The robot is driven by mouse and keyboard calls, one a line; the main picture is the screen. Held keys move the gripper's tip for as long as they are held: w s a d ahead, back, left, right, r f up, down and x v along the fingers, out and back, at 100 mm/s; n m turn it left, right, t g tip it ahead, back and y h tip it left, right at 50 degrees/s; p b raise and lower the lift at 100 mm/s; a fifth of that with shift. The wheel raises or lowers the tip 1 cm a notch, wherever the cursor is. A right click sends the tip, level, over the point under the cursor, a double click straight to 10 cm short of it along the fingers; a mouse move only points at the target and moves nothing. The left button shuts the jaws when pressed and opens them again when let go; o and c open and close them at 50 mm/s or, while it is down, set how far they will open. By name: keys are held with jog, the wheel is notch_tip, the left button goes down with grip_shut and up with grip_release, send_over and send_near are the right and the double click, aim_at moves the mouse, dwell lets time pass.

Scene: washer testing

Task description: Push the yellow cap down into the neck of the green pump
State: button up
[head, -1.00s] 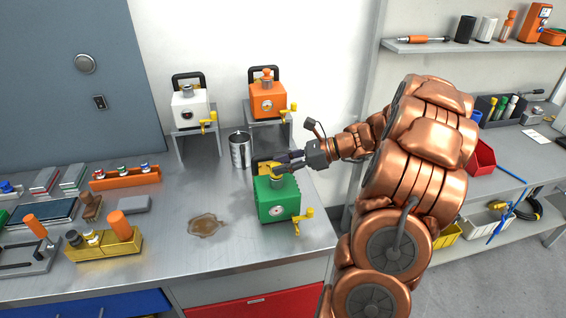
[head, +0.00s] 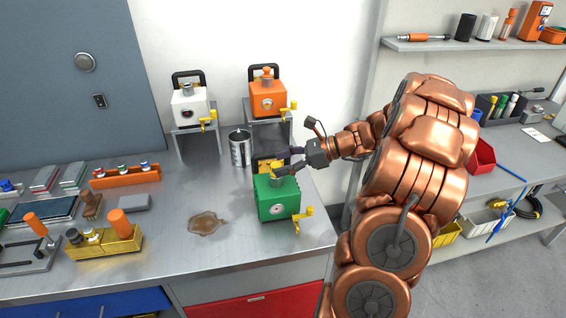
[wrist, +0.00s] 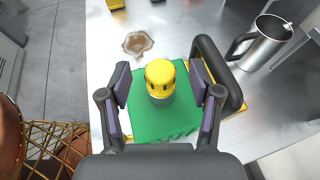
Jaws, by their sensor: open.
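The green pump (head: 278,202) stands on the metal bench, below my gripper. The yellow cap (wrist: 160,74) is upright on the grey neck (wrist: 161,99) on the pump's top. It also shows in the head view (head: 277,166). A band of the neck shows below the cap; how deep the cap sits is hard to tell. My gripper (wrist: 162,82) is open, one finger left and one right of the cap in the wrist view, with gaps on both sides. It also shows in the head view (head: 283,162).
The pump's black handle (wrist: 216,72) stands close to my right finger in the wrist view. A metal mug (head: 240,149) is behind the pump. White (head: 190,108) and orange (head: 267,100) pumps stand on raised stands. A brown puddle (head: 208,223) lies left of the green pump.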

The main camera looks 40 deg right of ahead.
jog(key=v, duration=1.2)
dwell(0.4)
jog(key=s+a+n+g+h, duration=0.1)
jog(key=s+a+n+g, duration=0.4)
jog(key=a, duration=0.8)
jog(key=a+n+g+h, duration=0.1)
jog(key=a+n+g, duration=0.2)
jog(key=a+n, duration=0.65)
jog(key=s+a+f+n+g+h, duration=0.1)
jog(key=s+a+n+h, duration=0.2)
jog(key=s, duration=0.6)
jog(key=s+a+f+n+g+h, duration=0.1)
jog(key=s+a+n+h, duration=0.3)
jog(key=s+n, duration=0.4)
jog(key=shift+s+f+h, duration=0.7)
jog(key=shift+s+h, duration=0.1)
